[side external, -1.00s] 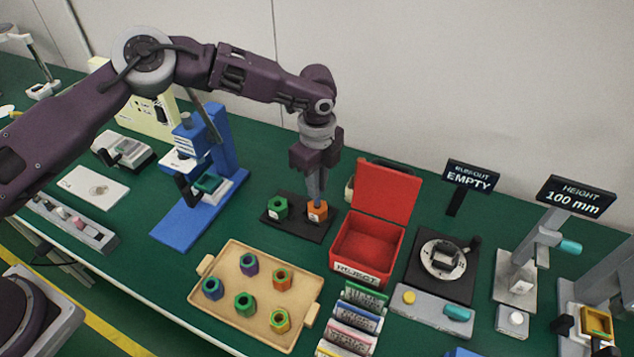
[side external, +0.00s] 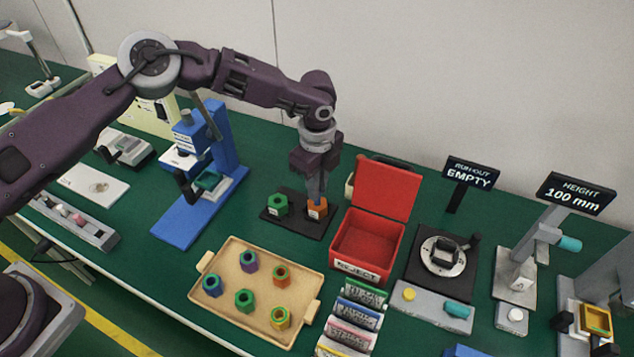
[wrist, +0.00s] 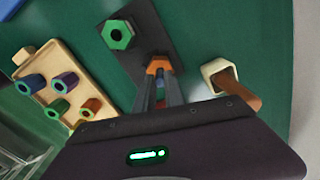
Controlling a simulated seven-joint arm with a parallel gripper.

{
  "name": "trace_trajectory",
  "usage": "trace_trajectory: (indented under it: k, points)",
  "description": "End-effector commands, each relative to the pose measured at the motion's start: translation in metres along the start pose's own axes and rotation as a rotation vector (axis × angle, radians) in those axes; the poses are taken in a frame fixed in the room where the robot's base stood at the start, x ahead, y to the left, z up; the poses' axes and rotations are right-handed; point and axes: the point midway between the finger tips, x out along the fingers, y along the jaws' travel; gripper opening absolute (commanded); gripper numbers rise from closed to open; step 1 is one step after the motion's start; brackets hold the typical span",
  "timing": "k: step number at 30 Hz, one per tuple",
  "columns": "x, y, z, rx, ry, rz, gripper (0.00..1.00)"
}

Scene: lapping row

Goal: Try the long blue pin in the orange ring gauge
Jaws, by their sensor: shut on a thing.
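The orange ring gauge (side external: 317,209) stands on a black plate (side external: 297,223), to the right of a green ring gauge (side external: 278,204). My gripper (side external: 316,196) points straight down over the orange gauge, its fingertips close to the top. In the wrist view my gripper (wrist: 160,97) is shut on a narrow thing, and a little blue shows between the fingers, which fits the long blue pin (wrist: 160,89). The fingers hide most of the pin. I cannot tell how deep its lower end is in the orange gauge (wrist: 158,66).
A red reject box (side external: 367,249) with its lid up stands close on the right. A tan tray (side external: 262,259) with several coloured hexagonal parts lies in front.

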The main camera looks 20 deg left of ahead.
Motion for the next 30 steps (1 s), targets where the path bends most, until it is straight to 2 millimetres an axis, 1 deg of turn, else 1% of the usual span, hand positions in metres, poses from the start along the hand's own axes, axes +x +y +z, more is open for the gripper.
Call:
trace_trajectory:
  k: [1,2,3,5,6,13,15,17,21,24,27,30]
  points:
    - [0.001,0.0,0.0,0.0,0.0,0.0,0.0]
    - [0.002,0.0,0.0,0.0,0.0,0.0,0.15]
    - [0.002,0.0,0.0,0.0,0.0,0.0,0.23]
    - [0.001,0.0,0.0,0.0,0.0,0.0,0.35]
    - [0.001,0.0,0.0,0.0,0.0,0.0,0.39]
    - [0.001,0.0,0.0,0.0,0.0,0.0,0.39]
    - [-0.002,0.0,0.0,0.0,0.0,-0.001,0.39]
    - [-0.011,-0.001,0.0,0.0,0.0,-0.003,0.39]
    - [-0.041,-0.001,0.0,-0.001,0.001,-0.004,0.39]
    - [-0.058,-0.001,0.001,-0.001,0.0,-0.003,0.39]
    - [-0.068,0.0,0.0,0.0,0.001,-0.001,0.39]
    - [-0.07,0.0,0.0,0.0,0.0,0.001,0.39]
